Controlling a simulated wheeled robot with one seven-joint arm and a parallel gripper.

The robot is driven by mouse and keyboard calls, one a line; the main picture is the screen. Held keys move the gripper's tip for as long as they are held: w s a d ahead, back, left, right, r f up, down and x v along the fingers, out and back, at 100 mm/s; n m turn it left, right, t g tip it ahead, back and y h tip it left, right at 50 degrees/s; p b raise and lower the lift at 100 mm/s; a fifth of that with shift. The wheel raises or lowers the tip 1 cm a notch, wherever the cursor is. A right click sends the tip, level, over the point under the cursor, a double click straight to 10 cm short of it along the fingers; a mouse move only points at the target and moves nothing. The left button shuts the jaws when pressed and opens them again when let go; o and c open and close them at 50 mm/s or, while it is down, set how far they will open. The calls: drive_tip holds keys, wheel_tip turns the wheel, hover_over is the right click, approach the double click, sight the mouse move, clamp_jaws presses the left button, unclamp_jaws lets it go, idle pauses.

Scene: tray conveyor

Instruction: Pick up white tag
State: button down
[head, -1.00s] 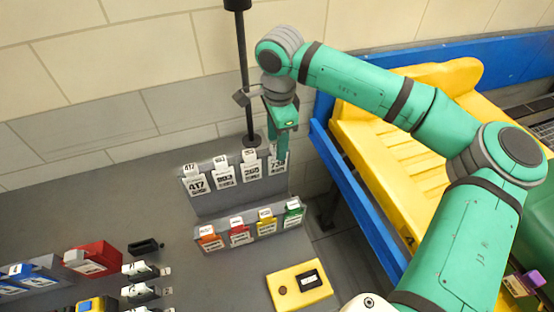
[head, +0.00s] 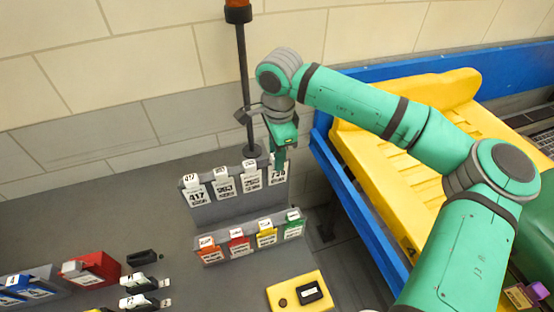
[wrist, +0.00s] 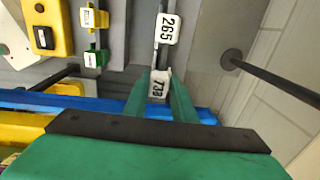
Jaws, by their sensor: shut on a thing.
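White numbered tags hang in a row on a grey rack (head: 235,212). The left one, tag 417 (head: 196,195), the second tag (head: 224,187) and the third, tag 265 (head: 251,182), are free of my gripper. The rightmost tag, 738 (head: 278,178), is between the fingers of my gripper (head: 280,160), which comes down from above. In the wrist view my gripper (wrist: 160,82) is shut on tag 738 (wrist: 158,90), with tag 265 (wrist: 167,29) just beyond it. The fingers partly cover tag 738 in the head view.
A lower rack (head: 251,243) holds orange, red, yellow and green tags. A black pole (head: 243,90) stands just behind the tag rack. A yellow box (head: 300,291) lies in front. A blue rail (head: 352,190) and yellow conveyor part (head: 385,150) are at right.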

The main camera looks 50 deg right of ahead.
drive_tip(key=r, duration=0.6)
drive_tip(key=shift+s+a+r, duration=0.25)
drive_tip(key=shift+a+r, duration=0.05)
drive_tip(key=shift+r, duration=0.1)
drive_tip(key=s+a, duration=0.3)
drive_tip(key=a, duration=1)
drive_tip(key=shift+s, duration=0.15)
drive_tip(key=shift+s+f, duration=0.1)
wheel_tip(320, 180, up, 6)
drive_tip(key=shift+r, duration=0.25)
idle(1.8)
